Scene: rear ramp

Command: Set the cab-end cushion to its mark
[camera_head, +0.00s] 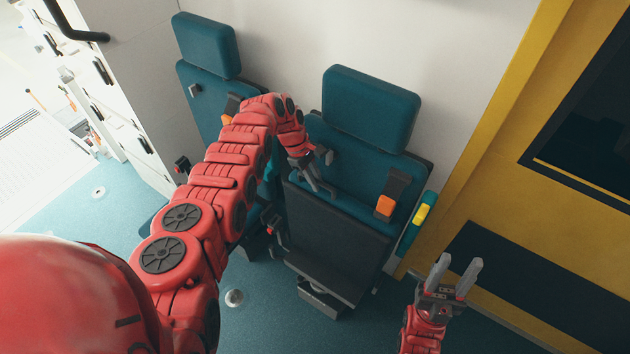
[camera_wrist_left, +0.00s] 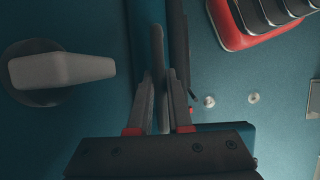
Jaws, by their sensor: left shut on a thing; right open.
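The right-hand seat cushion (camera_head: 335,240) in the head view is tipped up steeply, its dark underside facing out, in front of the teal backrest (camera_head: 350,165). My left gripper (camera_head: 318,182) is at its upper left edge. In the left wrist view my left gripper (camera_wrist_left: 157,100) is shut on a thin dark piece (camera_wrist_left: 157,45) beside the cushion's edge (camera_wrist_left: 178,40); it appears to be part of the cushion, but the exact grip is unclear. No mark can be made out. My right gripper (camera_head: 455,275) is open and empty, right of the seat.
A grey lever (camera_head: 325,155) sits on the backrest; it also shows in the wrist view (camera_wrist_left: 60,70). An orange buckle (camera_head: 385,206) hangs on the backrest. A second seat (camera_head: 205,90) stands left. A yellow wall (camera_head: 560,200) bounds the right. Floor is clear in front.

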